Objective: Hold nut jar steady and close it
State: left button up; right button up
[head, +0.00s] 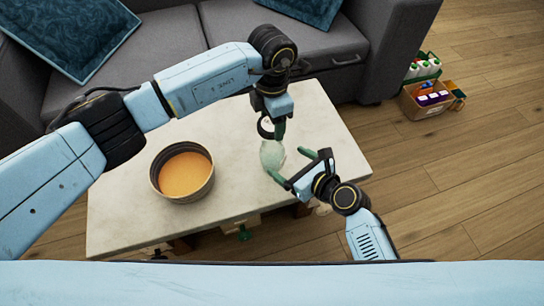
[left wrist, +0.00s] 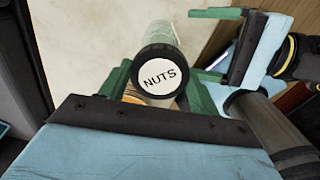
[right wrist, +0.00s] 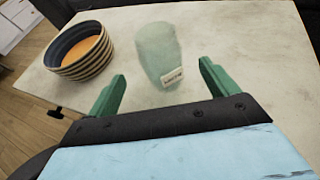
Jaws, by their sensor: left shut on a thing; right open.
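The nut jar (head: 272,154) is a pale green, see-through jar near the right part of the coffee table. In the right wrist view the jar (right wrist: 158,52) shows a small white label low on its side. My left gripper (head: 279,132) is above the jar and shut on a lid, a white disc marked NUTS with a black rim (left wrist: 159,75). The jar's body shows beyond the lid; I cannot tell whether the lid is seated. My right gripper (head: 291,166) is open, its green fingers pointing at the jar with the jar ahead of the gap between them.
A striped bowl (head: 156,181) of orange content stands on the pale table (head: 118,222), left of the jar. A grey sofa (head: 185,32) is behind the table. A box of bottles and packs (head: 424,108) is on the floor at right. The table between bowl and jar is clear.

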aim_at(280, 157)
jog(key=x, duration=0.7)
jog(key=shift+w+a+f, duration=0.2)
jog(key=shift+w, duration=0.1)
jog(key=shift+c, duration=0.5)
jog(key=c, duration=1.4)
pick_arm(q)
jog(key=shift+f, duration=2.5)
jog(key=shift+f, duration=0.9)
jog(key=shift+f, duration=0.55)
